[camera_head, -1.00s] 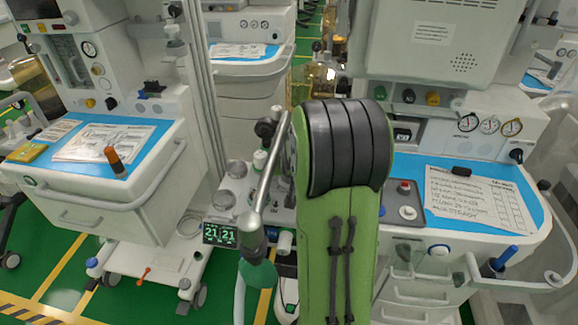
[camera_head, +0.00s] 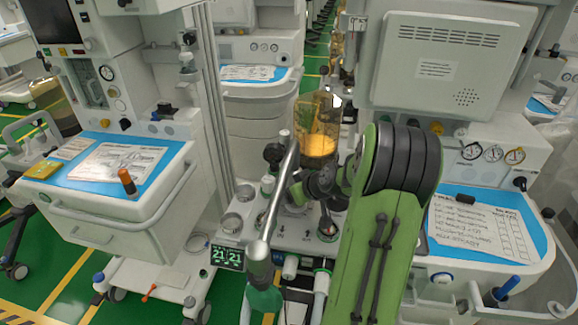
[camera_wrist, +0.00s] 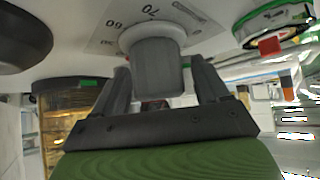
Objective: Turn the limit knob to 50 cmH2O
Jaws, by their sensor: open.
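A grey limit knob (camera_wrist: 157,62) stands out from a pale panel in the wrist view. Beside its base is a printed scale plate (camera_wrist: 118,34) with "60" and "70" legible, upside down. My gripper (camera_wrist: 161,72) is open, with one dark finger to each side of the knob. Gaps show between fingers and knob, and nothing is gripped. In the head view my arm covers part of the grey machine deck (camera_head: 290,240), and the knob cannot be made out there.
A slanted metal bar (camera_head: 277,185) rises left of my arm, close to it. An amber canister (camera_head: 318,145) stands behind. A "21 21" display (camera_head: 229,258) sits left. In the wrist view, a dark round part (camera_wrist: 22,38) and a green-rimmed dial (camera_wrist: 272,22) flank the knob.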

